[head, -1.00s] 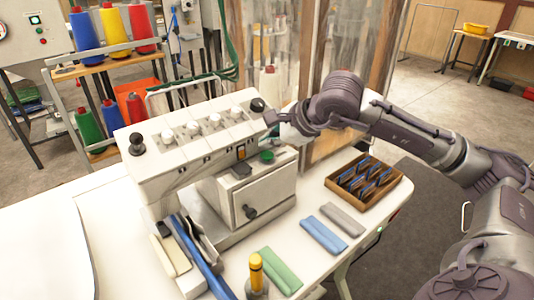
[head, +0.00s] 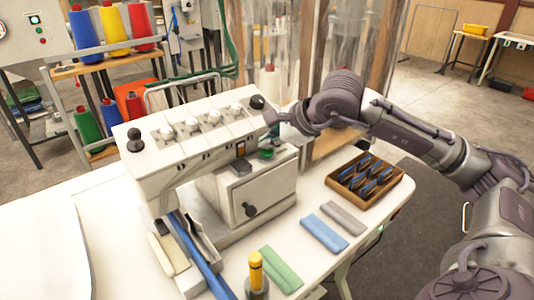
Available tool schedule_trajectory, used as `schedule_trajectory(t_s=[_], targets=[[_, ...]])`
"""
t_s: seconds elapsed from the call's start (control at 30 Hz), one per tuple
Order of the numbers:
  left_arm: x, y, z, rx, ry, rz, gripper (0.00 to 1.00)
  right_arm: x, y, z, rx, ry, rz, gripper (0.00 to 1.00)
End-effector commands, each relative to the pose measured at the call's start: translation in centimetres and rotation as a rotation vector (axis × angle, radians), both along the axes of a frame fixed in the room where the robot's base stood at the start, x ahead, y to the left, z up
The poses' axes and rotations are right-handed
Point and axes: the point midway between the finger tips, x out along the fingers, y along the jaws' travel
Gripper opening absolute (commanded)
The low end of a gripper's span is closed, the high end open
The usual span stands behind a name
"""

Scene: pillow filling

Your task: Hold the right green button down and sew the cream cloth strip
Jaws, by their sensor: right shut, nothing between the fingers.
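The white sewing machine (head: 245,190) stands on the white table. My right gripper (head: 272,142) is shut and empty, pointing down at the green button from above. Its fingertips are small and partly hidden, so I cannot tell whether they touch the button. A cream strip (head: 170,252) lies at the left of the machine's base, beside a long blue strip (head: 200,265). The needle area is mostly hidden by the machine's head. My left gripper is out of view.
Green (head: 281,270), blue (head: 324,232) and grey (head: 343,217) folded cloths lie on the table in front of the machine. A brown box (head: 365,180) with dark blue packets stands at the right. A yellow-topped bottle (head: 256,270) is at the near edge. Thread cones (head: 115,28) stand behind.

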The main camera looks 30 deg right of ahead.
Motion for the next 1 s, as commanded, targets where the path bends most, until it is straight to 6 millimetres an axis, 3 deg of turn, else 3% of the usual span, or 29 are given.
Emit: schedule_trajectory(t_s=[1.0], targets=[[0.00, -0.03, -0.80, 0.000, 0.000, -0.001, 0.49, 0.01, -0.02, -0.66, 0.000, -0.001, -0.001, 0.00]])
